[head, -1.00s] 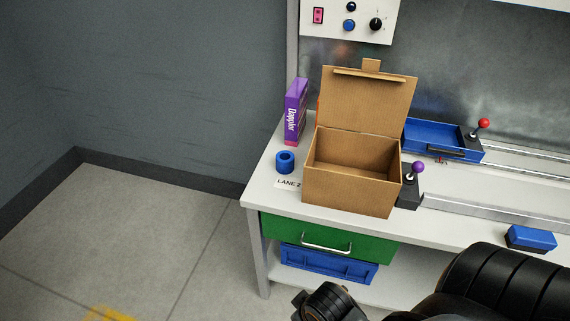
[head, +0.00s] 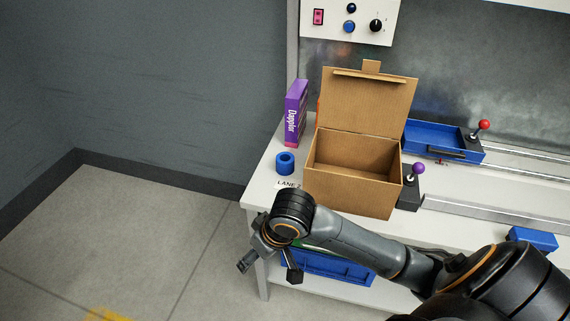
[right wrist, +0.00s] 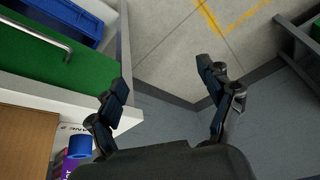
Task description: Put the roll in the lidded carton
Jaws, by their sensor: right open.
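The roll (head: 285,163) is a small blue ring standing on the left end of the white bench, left of the carton. It also shows at the lower left of the right wrist view (right wrist: 80,146). The brown carton (head: 345,192) stands on the bench with its lid (head: 366,103) raised at the back, its inside looking empty. My right gripper (head: 270,268) is open and empty, in front of the bench's left front corner and nearer me than the roll. Its two spread fingers (right wrist: 163,75) show in the right wrist view. My left gripper is out of view.
A purple box (head: 295,115) stands behind the roll. A blue tray (head: 432,137), knobbed levers and metal rails lie right of the carton. A blue block (head: 532,239) sits near the front edge. A blue bin (head: 340,272) is below the bench. The floor at left is clear.

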